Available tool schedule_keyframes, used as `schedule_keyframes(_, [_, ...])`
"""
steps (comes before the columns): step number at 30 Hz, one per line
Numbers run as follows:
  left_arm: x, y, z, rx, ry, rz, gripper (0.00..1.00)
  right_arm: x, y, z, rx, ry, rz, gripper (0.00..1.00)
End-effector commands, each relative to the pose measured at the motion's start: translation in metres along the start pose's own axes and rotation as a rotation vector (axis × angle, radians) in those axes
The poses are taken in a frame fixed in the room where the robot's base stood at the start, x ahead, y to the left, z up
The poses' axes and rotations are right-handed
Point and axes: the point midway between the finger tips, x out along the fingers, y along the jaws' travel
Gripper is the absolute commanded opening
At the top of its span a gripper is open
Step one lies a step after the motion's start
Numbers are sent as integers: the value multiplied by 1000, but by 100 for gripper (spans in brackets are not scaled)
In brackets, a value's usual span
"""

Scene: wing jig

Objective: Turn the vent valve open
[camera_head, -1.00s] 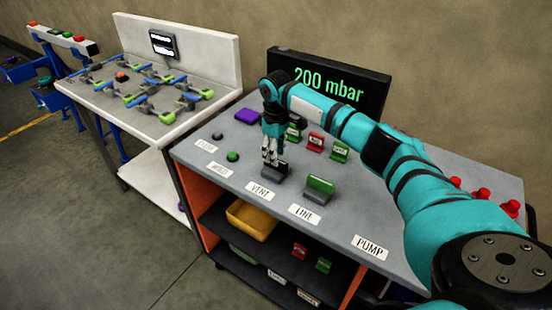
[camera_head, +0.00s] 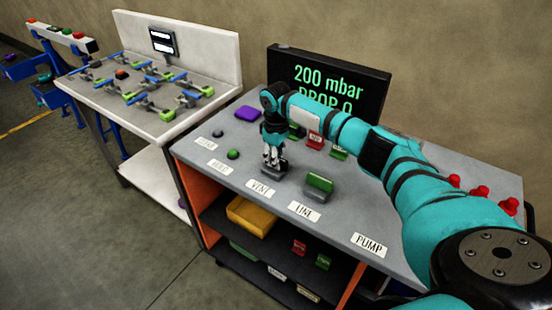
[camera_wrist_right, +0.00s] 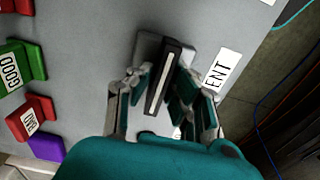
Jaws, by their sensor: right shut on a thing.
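The vent valve (camera_head: 273,172) is a dark lever on a grey base, just behind the VENT label (camera_head: 261,188) on the grey bench. In the right wrist view its dark bar handle (camera_wrist_right: 166,80) stands between my fingers. My right gripper (camera_head: 272,160) points down over the valve and is shut on the handle; it also shows in the right wrist view (camera_wrist_right: 160,88). The fingers partly hide the handle in the head view. The screen (camera_head: 330,85) reads "200 mbar" with "DROP 0" below, partly hidden by my arm. My left gripper is not in view.
The green LINE valve (camera_head: 319,185) stands close to the right of the vent valve. Green and red tagged blocks (camera_head: 315,141), a purple block (camera_head: 247,113) and red knobs (camera_head: 476,191) are also on the bench. A yellow bin (camera_head: 250,217) is on the shelf below.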

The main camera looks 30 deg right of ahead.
Motion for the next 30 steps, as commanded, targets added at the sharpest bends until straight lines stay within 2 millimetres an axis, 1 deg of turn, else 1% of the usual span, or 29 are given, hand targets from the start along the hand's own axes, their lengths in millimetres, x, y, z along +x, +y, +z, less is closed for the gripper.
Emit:
schedule_keyframes(8, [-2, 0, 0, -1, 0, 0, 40, -1, 0, 0, -20, 1, 0, 0])
schedule_keyframes(14, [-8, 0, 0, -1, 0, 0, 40, -2, 0, 0, -105, 0, -1, 0])
schedule_keyframes(20, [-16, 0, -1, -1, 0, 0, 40, -3, 0, 0, -259, 1, -2, 0])
schedule_keyframes(30, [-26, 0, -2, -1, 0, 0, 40, -2, 0, 0, -581, 1, -1, 0])
